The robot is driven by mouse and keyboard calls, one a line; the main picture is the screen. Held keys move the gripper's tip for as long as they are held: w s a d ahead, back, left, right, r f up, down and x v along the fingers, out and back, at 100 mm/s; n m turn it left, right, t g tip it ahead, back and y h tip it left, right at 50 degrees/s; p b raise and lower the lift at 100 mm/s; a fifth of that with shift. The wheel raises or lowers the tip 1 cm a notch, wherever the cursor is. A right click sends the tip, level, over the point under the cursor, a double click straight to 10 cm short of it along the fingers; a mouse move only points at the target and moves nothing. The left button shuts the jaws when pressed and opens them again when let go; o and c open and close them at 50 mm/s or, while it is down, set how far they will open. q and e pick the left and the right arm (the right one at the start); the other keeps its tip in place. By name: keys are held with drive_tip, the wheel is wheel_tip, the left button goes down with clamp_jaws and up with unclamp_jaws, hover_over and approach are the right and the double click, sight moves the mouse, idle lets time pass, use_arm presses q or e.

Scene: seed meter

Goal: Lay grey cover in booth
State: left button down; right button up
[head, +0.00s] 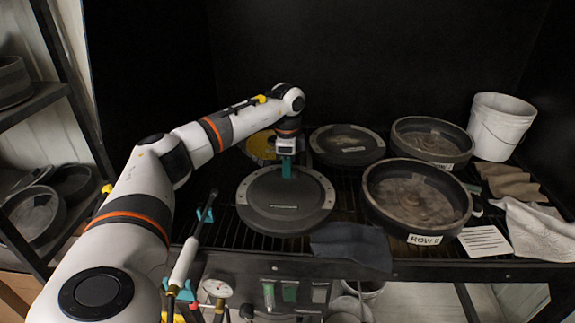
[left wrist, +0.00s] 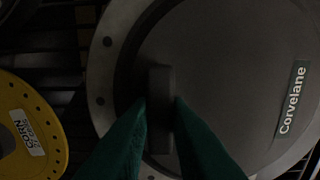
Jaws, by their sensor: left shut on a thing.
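The grey cover (head: 285,215) is a round dark disc with a lighter rim and a small label, over the slatted grate in the black-walled booth. In the left wrist view the cover (left wrist: 235,60) fills much of the picture, with a raised bar handle (left wrist: 160,85) and a "Corvelane" label. My left gripper (head: 287,174) points down at its middle, with green fingers closed on the handle. The fingers (left wrist: 160,118) press on both sides of it. I cannot tell whether the cover rests on the grate or hangs just above it. My right gripper is not in view.
A yellow disc (head: 259,148) and a dark disc (head: 347,158) lie behind the cover. Round pans (head: 400,222) (head: 433,160) with dusty insides stand right. A white bucket (head: 499,125), cloths (head: 540,230) and a card (head: 484,242) are farther right. A dark cloth (head: 350,243) lies at the front edge.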

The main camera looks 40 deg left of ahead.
use_arm(q)
drive_tip(key=shift+f, duration=0.2)
drive_tip(key=c, duration=1.4)
unclamp_jaws()
drive_tip(key=shift+o, duration=0.2)
wheel_tip(320, 180, up, 12)
drive_tip(key=b, duration=0.2)
drive_tip(key=shift+r, duration=0.15)
